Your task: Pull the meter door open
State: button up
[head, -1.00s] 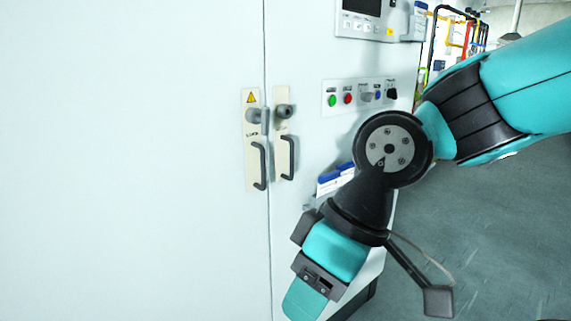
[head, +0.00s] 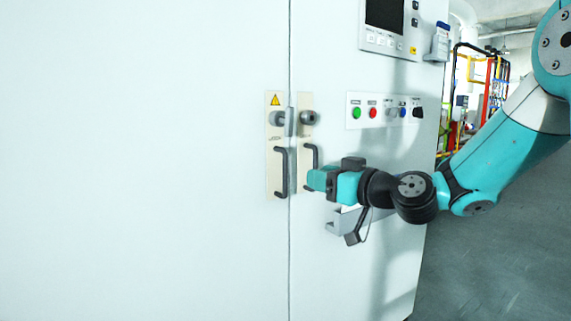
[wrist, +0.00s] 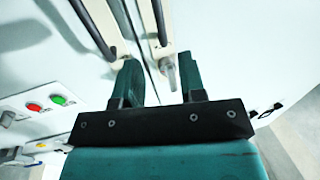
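A tall white cabinet has a left door (head: 150,160) and a right door (head: 350,265) carrying a display, meeting at a vertical seam. Which one is the meter door is not marked. Each has a dark bar handle: the left handle (head: 281,172) and the right handle (head: 308,160), partly hidden behind my gripper. Both also show at the top of the wrist view, the right door's handle (wrist: 95,25) on the left. My gripper (head: 316,180) is beside the right handle. In the wrist view its fingers (wrist: 160,78) are apart, with no handle visibly held between them.
Round lock knobs (head: 308,117) sit above the handles. Right of them are a button panel (head: 385,110), a display (head: 386,16) and a pale holder (head: 350,218) beneath my wrist. Open floor (head: 490,240) lies to the right.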

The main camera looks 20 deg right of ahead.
jog(key=p, duration=0.3)
send_over(285, 191)
jog(key=shift+w+d, duration=0.1)
jog(key=shift+w, duration=0.25)
grip_shut()
